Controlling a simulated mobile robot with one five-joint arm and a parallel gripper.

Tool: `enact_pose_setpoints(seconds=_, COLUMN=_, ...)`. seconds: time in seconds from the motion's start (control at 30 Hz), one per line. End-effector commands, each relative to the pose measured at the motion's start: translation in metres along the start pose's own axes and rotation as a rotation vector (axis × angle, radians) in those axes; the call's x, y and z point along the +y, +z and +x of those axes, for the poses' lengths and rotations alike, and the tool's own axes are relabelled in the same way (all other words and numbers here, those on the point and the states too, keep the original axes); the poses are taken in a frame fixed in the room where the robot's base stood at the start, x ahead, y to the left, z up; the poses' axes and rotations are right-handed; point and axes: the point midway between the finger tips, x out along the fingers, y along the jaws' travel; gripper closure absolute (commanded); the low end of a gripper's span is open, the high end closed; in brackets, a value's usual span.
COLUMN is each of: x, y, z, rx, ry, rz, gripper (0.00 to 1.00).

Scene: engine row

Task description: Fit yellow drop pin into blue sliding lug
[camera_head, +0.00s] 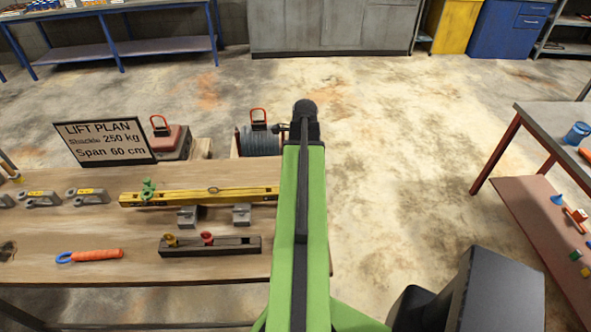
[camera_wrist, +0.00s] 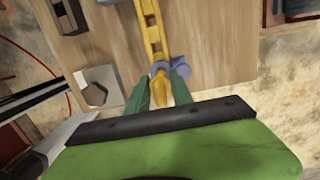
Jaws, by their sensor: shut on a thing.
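In the wrist view my gripper (camera_wrist: 160,76) has its two dark green fingers shut on the yellow drop pin (camera_wrist: 161,91). The blue sliding lug (camera_wrist: 180,67) shows just beyond the fingertips, at the near end of the yellow beam (camera_wrist: 150,28). The pin overlaps the lug in this view; I cannot tell whether its tip is inside the hole or only above it. In the head view my green arm covers the gripper, pin and blue lug. The yellow beam (camera_head: 240,194) runs behind the arm there, with a green lug (camera_head: 148,190) near its left end.
The wooden bench (camera_head: 130,220) carries a dark pin rack (camera_head: 210,246) with a yellow and a red pin, grey blocks (camera_head: 188,217), and an orange-handled tool (camera_head: 95,254). A lift plan sign (camera_head: 105,141) stands behind. The floor right of the bench is clear up to another table (camera_head: 560,115).

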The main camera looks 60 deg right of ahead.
Motion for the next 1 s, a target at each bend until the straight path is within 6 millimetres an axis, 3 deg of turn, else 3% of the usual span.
enact_pose_setpoints(seconds=1.0, x=0.0, y=-0.004, z=0.026, rx=0.0, ry=0.0, rz=0.002, gripper=1.0)
